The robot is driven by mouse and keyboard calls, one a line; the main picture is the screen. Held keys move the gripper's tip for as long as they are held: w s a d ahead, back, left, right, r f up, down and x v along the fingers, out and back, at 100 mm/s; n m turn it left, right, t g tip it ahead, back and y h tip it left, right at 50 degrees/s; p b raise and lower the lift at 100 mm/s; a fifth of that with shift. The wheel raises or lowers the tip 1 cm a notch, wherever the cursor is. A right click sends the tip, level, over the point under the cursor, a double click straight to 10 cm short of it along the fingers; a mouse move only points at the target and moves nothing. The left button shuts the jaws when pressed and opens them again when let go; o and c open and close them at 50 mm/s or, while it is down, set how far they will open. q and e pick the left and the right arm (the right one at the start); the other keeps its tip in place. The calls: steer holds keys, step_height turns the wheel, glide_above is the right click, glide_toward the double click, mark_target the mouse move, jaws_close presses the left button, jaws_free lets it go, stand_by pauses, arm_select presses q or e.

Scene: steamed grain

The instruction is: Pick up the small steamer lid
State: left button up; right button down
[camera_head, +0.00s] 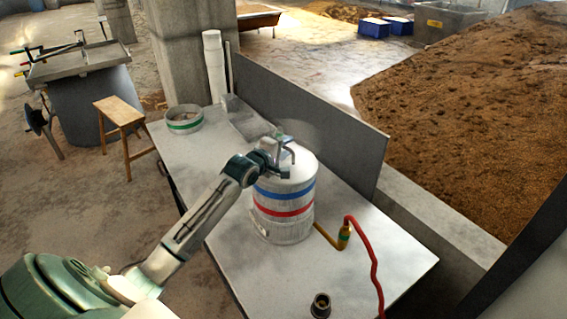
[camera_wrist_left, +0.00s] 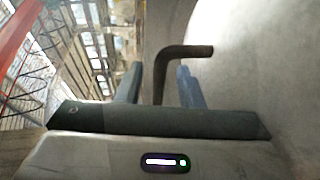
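The small steamer lid (camera_head: 304,167) is the pale grey top of the steamer (camera_head: 284,215), a metal drum with blue and red bands standing on the table. In the left wrist view, the lid's pale surface (camera_wrist_left: 245,60) fills the right side. Its dark bent handle (camera_wrist_left: 185,51) rises between the fingers of my left gripper (camera_wrist_left: 160,82), with gaps visible on both sides. In the head view, my left gripper (camera_head: 283,150) is at the top of the lid and partly hides the handle. My right gripper is not in view.
The pale table (camera_head: 225,255) holds a round pan with a green band (camera_head: 184,125) at the far left and a small dark cup (camera_head: 320,305) near the front. A red hose (camera_head: 372,255) runs right of the steamer. A grey panel (camera_head: 320,120) stands behind.

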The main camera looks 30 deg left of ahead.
arm_select(q)
jaws_close()
stand_by(1.3)
